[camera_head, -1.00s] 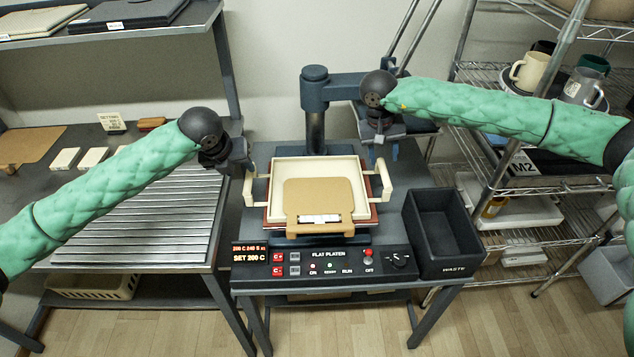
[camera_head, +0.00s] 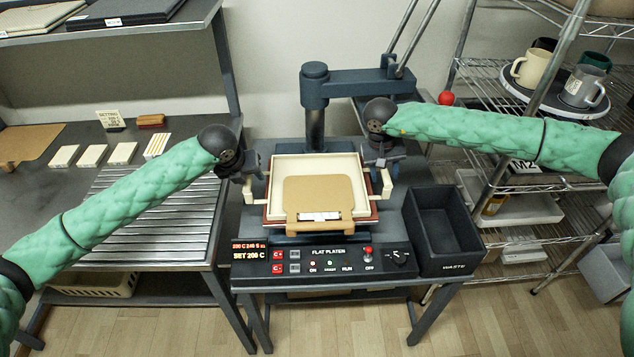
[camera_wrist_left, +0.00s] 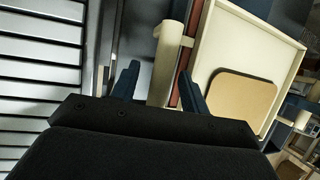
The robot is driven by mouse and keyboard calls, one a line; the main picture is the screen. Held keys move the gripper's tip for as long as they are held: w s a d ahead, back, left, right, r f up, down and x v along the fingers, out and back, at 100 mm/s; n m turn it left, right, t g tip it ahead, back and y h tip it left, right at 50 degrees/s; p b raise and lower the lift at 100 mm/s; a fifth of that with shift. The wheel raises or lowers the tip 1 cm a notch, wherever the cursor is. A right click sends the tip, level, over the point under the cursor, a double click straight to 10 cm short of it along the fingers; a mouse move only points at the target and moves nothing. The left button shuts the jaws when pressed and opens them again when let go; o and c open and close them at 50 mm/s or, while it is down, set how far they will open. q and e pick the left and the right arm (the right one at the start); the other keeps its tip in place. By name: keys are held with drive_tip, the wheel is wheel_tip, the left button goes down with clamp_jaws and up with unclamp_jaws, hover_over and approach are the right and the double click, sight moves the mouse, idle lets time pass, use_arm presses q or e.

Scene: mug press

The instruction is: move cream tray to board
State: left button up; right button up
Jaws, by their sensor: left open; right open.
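The cream tray (camera_head: 318,167) sits on the red-edged lower plate of the flat press, with a handle on each side. A tan board-like piece (camera_head: 318,194) with a light label lies in it; it also shows in the left wrist view (camera_wrist_left: 243,98). My left gripper (camera_head: 256,177) is open at the tray's left handle. In the left wrist view its fingers (camera_wrist_left: 158,82) stand either side of the cream handle (camera_wrist_left: 164,60). My right gripper (camera_head: 383,168) is open at the right handle; its fingertips are partly hidden.
The press arm and post (camera_head: 315,120) stand behind the tray. A black waste bin (camera_head: 442,225) is right of the press. A slatted metal rack (camera_head: 140,220) lies left, mostly bare. Mugs (camera_head: 582,88) stand on the right shelf. Several small blocks (camera_head: 93,155) lie back left.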

use_arm(q)
drive_tip(key=shift+c, duration=0.3)
use_arm(e)
drive_tip(key=shift+c, duration=0.2)
use_arm(q)
clamp_jaws()
use_arm(e)
clamp_jaws()
use_arm(q)
drive_tip(key=shift+r, duration=0.1)
use_arm(e)
drive_tip(key=shift+r, duration=0.15)
